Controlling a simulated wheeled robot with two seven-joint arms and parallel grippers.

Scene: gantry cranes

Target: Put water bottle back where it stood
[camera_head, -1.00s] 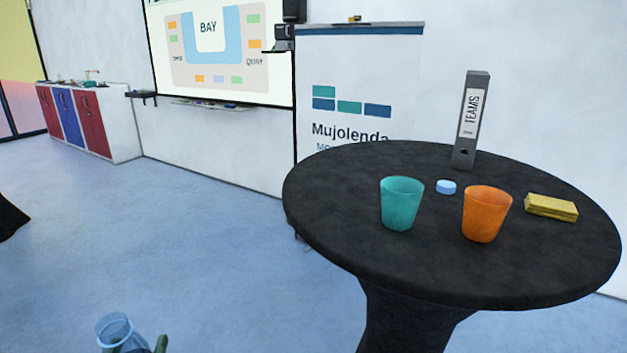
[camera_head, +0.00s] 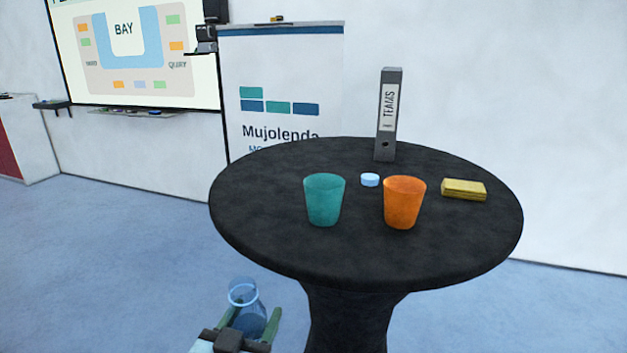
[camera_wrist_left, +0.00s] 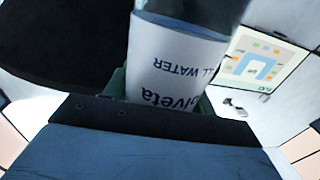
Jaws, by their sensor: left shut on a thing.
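The water bottle is held in my left gripper (camera_head: 250,322) at the bottom of the head view. Its clear bluish top (camera_head: 243,293) shows between the green fingers, apart from the round table and lower than its top. In the left wrist view the bottle's white label (camera_wrist_left: 172,72) shows with dark lettering, upside down, and the gripper is shut on it. The round black table (camera_head: 270,225) stands ahead and to the right. A light blue cap-like disc (camera_head: 370,180) lies on it between the cups. My right gripper is not in view.
On the table stand a teal cup (camera_head: 324,201), an orange cup (camera_head: 403,203), a yellow block (camera_head: 464,189) and a grey TEAMS binder (camera_head: 387,115) at the back. The table's near left part is clear. A banner (camera_head: 280,85) and a wall screen stand behind; open floor lies left.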

